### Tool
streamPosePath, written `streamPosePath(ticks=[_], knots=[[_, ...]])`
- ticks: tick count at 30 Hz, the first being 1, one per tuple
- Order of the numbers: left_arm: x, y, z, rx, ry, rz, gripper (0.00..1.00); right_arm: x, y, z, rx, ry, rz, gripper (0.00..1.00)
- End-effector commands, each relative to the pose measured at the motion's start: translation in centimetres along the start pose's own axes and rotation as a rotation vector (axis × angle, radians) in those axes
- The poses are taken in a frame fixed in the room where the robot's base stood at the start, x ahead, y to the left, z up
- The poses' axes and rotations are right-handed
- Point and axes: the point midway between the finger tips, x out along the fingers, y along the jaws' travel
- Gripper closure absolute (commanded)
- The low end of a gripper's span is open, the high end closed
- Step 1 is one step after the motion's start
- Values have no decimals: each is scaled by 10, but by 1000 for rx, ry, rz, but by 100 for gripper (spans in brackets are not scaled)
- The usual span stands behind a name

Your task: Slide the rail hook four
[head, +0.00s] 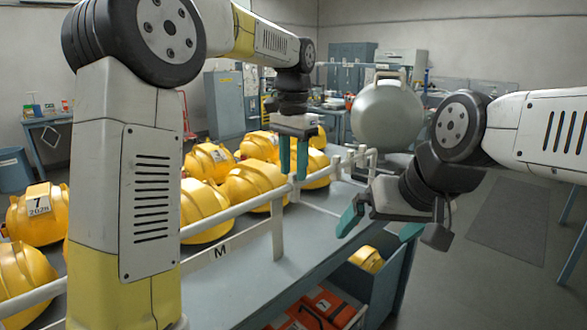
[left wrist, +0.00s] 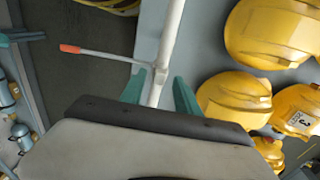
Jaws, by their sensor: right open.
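A white rail (head: 235,212) runs along the edge of the grey bench in the head view. In the left wrist view a thin white hook rod with an orange tip (left wrist: 70,48) sticks out sideways from the rail (left wrist: 170,35). My left gripper (head: 293,160) points down over the rail; its teal fingers also show in the left wrist view (left wrist: 160,90), apart, with the white rail or hook base between them. I cannot tell whether they touch it. My right gripper (head: 382,225) is open and empty, in front of the bench's far end. The hook is not clear in the head view.
Several yellow helmets (head: 255,183) sit on the bench behind the rail. Orange boxes (head: 325,305) lie on a lower shelf. A large grey kettle-shaped tank (head: 387,115) stands behind my right arm. The floor at right (head: 510,225) is clear.

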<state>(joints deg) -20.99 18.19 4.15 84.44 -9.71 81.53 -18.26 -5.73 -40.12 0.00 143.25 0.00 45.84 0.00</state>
Motion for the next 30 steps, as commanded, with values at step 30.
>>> streamPosePath(ticks=[30], knots=[[6,0,0,-1,2,-1,100,0,0,0,0,0,0,0]])
